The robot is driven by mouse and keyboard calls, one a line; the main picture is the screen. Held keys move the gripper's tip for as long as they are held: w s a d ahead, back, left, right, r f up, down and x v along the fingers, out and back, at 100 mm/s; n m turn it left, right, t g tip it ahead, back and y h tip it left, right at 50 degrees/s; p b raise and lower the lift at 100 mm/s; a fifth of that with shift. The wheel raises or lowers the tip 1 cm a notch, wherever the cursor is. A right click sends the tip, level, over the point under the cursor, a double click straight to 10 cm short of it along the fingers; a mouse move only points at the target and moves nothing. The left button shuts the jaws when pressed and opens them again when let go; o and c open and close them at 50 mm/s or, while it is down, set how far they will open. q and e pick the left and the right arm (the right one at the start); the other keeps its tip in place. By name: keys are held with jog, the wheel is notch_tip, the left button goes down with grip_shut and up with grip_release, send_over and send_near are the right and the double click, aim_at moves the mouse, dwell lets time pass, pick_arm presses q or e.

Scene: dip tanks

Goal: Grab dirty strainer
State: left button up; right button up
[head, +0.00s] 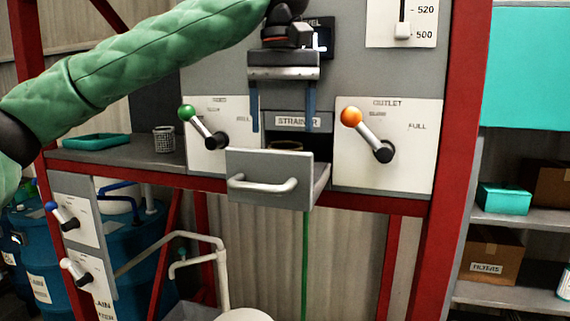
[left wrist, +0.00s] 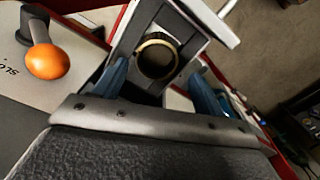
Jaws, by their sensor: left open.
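The strainer drawer (head: 262,188) stands pulled out below the STRAINER label, its grey front and handle facing me. The strainer in it shows as a brownish round rim (head: 286,145) in the head view, mostly hidden by the drawer front. In the left wrist view the strainer (left wrist: 157,58) is a brass-coloured ring with a dark inside, set in the drawer. My left gripper (head: 283,120) points down above the drawer, open and empty. Its blue fingers stand apart on either side of the ring in the left wrist view (left wrist: 160,88). My right gripper is not in view.
A grey mesh basket (head: 164,139) and a teal tray (head: 96,141) stand on the left ledge. A green-knobbed lever (head: 201,124) and an orange-knobbed lever (head: 366,133) flank the drawer. A red frame post (head: 449,150) rises at the right.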

aim_at(285, 147)
pick_arm(q)
jog(key=f+p, duration=0.3)
jog(key=shift+w+d+f, duration=0.15)
jog(key=shift+w, duration=0.25)
jog(key=shift+s+f+p, duration=0.3)
jog(key=shift+f+p, duration=0.25)
jog(key=shift+f, duration=0.3)
jog(key=shift+s+f, duration=0.2)
jog(key=shift+f, duration=0.35)
jog(key=shift+w+f, duration=0.15)
jog(key=shift+w, duration=0.15)
jog(key=c, duration=0.4)
jog(key=shift+s, duration=0.2)
jog(key=c, duration=0.7)
jog(key=shift+w, duration=0.1)
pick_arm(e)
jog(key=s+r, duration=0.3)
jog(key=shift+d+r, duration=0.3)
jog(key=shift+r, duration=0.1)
